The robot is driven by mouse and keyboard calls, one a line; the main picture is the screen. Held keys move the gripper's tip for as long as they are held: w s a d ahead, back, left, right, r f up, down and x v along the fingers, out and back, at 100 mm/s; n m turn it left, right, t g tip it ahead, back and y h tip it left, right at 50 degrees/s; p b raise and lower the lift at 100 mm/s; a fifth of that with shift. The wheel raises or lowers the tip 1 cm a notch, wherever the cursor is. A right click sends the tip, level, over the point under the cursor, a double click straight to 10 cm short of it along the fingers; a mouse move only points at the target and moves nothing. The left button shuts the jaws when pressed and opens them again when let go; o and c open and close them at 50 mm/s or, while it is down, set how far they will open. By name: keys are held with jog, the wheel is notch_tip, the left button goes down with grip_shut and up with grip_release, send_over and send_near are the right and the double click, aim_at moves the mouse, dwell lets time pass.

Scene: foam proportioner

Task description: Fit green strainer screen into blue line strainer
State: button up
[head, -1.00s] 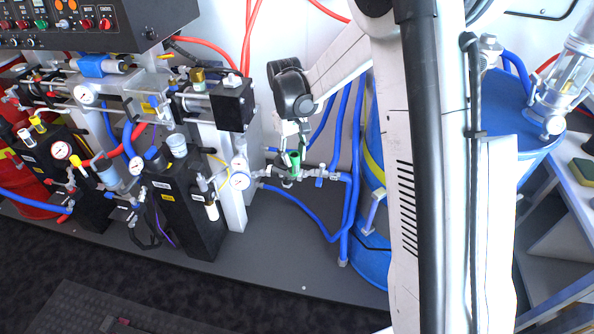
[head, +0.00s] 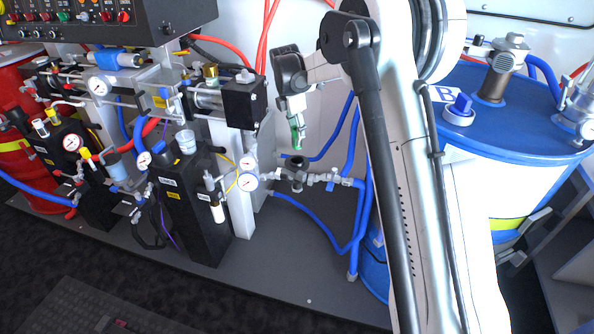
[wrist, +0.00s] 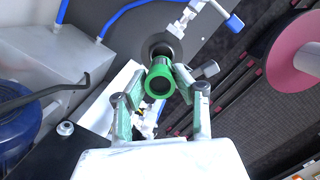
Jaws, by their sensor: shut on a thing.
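The green strainer screen (head: 298,140) is a short green tube held below my gripper (head: 295,121) in the head view. It hangs slightly tilted. In the wrist view the screen (wrist: 160,70) shows its round open end between the two fingers of my gripper (wrist: 161,80), which are shut on it. The line strainer (head: 297,163) stands below in the blue-hose line, with a dark round cup at its top. A gap shows between screen and cup in the head view. In the wrist view the strainer's dark round top (wrist: 160,47) is partly hidden behind the screen.
A pipe with a valve (head: 330,180) runs right from the strainer to blue hoses (head: 349,225). Gauges (head: 248,181) and a black pump block (head: 190,205) stand close on the left. A blue drum (head: 470,115) is at the right, behind my arm.

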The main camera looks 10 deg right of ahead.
notch_tip(320, 180, down, 10)
jog(key=shift+r+b, duration=0.1)
jog(key=shift+b, duration=1.05)
jog(key=shift+f, duration=0.2)
jog(key=shift+f+b, duration=0.3)
jog(key=shift+b, duration=0.05)
jog(key=o, duration=1.1)
jog(key=shift+o, duration=0.2)
jog(key=shift+r, duration=0.1)
